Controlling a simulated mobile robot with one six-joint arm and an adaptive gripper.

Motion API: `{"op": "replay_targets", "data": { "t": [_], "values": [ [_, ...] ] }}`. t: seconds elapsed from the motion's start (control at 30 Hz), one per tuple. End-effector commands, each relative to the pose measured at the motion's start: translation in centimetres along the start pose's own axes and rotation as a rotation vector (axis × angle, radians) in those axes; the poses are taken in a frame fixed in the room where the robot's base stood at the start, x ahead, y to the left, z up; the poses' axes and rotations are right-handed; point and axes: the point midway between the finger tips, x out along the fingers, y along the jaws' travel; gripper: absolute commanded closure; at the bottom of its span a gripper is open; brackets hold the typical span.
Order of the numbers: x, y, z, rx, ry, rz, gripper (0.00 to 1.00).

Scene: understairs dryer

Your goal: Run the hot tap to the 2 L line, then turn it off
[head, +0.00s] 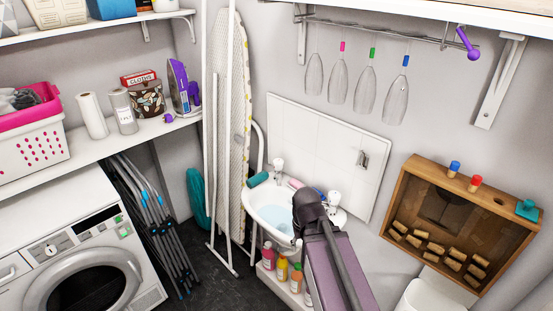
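A small white wash basin (254,213) stands against the wall in the head view. Pale bluish water, or a bluish basin floor, shows inside it (272,212). One white-topped tap (278,166) rises at the basin's back left and another (334,200) at its right. I cannot tell which is hot, and no running stream is visible. No 2 L line can be made out. My purple and dark arm reaches up from the bottom and covers the basin's right front. My gripper does not show, so its place relative to the taps is hidden.
A teal roll (258,180) and a pink item (296,184) lie on the basin's rim. Several bottles (282,268) stand below. An ironing board (228,100) leans at the left. Stemmed glasses (365,86) hang above, and a wooden cork box (450,232) is right.

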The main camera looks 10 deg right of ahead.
Motion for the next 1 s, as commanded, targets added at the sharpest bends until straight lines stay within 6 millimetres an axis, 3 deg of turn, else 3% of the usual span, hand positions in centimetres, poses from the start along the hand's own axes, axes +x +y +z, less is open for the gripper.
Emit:
{"op": "replay_targets", "data": {
  "t": [0.47, 0.6, 0.67, 0.87, 1.0],
  "values": [
    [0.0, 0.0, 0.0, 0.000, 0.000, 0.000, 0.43],
    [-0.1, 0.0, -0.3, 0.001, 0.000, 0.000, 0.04],
    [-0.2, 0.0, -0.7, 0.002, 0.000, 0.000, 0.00],
    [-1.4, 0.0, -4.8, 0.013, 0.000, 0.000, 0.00],
    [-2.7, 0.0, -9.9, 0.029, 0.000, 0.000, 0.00]
  ]
}}
